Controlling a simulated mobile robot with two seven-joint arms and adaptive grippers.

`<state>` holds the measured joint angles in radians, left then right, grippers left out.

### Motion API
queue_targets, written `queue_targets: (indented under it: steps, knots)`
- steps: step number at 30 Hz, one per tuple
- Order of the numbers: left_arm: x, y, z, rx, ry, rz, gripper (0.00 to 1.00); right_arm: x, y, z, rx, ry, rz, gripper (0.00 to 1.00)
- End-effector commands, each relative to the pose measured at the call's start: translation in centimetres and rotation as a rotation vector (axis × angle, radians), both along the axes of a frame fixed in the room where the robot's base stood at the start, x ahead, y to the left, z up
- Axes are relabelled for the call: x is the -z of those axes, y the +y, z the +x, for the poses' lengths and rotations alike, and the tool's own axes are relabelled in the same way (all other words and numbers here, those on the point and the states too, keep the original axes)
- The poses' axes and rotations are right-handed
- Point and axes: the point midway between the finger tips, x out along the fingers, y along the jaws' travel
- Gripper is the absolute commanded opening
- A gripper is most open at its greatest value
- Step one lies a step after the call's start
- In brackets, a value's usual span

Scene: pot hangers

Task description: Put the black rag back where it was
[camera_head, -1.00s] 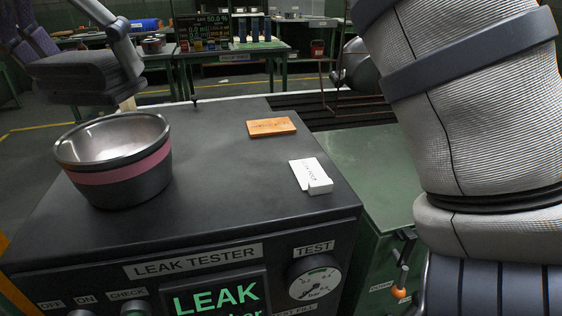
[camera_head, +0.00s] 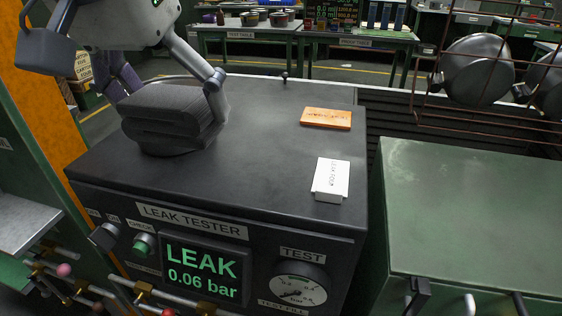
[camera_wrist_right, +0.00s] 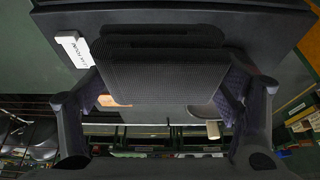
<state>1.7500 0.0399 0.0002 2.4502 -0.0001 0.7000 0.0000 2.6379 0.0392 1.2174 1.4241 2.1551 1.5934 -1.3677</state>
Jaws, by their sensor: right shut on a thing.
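The black rag (camera_head: 172,112) is a thick folded ribbed pad. My right gripper (camera_head: 168,92) is shut on it, one finger at each side, over the left part of the leak tester top (camera_head: 265,150). I cannot tell whether its underside touches anything. In the right wrist view the rag (camera_wrist_right: 160,66) sits between the fingers of the same gripper (camera_wrist_right: 165,82). The metal bowl is almost wholly hidden behind the rag in the head view. My left gripper is not in view.
An orange wooden plate (camera_head: 326,118) and a white labelled block (camera_head: 331,178) lie on the tester, right of the rag. A green cabinet (camera_head: 475,205) stands to the right. A wire rack with metal pots (camera_head: 478,70) is at upper right. The tester's middle is clear.

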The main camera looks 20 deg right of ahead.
Motion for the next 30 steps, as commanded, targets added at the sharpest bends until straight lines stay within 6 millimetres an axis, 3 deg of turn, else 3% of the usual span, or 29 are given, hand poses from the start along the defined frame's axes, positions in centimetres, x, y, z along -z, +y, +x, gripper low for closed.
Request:
queue_targets:
  steps: [8, 12, 19, 24, 30]
  knots:
    - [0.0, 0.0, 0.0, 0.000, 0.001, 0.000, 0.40, 3.8, -7.4, 4.1, 0.005, 0.005, 0.000, 0.47]
    - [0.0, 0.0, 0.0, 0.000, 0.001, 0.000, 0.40, 7.0, -9.8, 5.5, 0.003, 0.005, -0.002, 0.47]
    - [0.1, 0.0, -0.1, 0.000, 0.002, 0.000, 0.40, 10.0, -11.8, 6.7, 0.002, 0.004, -0.001, 0.47]
    - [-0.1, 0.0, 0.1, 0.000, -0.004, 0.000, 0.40, 12.6, -11.8, 6.7, 0.002, 0.000, -0.003, 0.47]
    - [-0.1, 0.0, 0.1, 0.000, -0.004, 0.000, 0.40, 12.7, -11.7, 6.7, 0.003, -0.001, 0.000, 0.47]
